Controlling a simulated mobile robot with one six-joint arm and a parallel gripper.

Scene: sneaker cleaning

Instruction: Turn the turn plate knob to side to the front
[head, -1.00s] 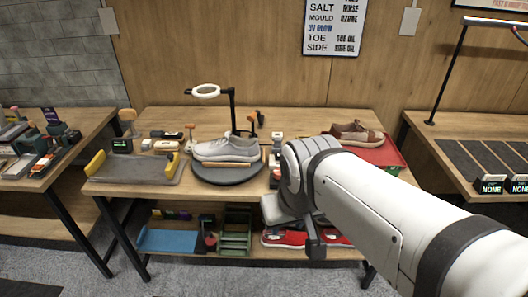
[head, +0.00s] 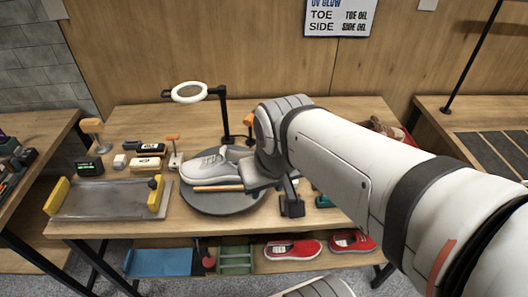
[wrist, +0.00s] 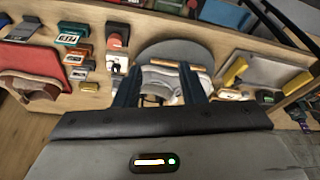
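The round grey turn plate (head: 225,204) stands on the middle table and carries a light grey sneaker (head: 205,166) with its side to the front. A wooden bar (head: 218,188) lies along the plate's front. In the wrist view the plate (wrist: 175,47) lies beyond my fingers and the sneaker (wrist: 160,80) shows between them. My gripper (wrist: 160,92) is open and empty. In the head view it hangs over the plate's right side, and my arm hides part of the plate and shoe there. I cannot clearly make out the turn plate knob.
A ring lamp (head: 189,92) on a black stand rises behind the plate. A grey tray with yellow ends (head: 105,200) lies left, beside small boxes and brushes. Labelled devices (wrist: 72,38) and a red mat (wrist: 25,62) lie on the plate's other side. Red shoes (head: 292,249) sit on the lower shelf.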

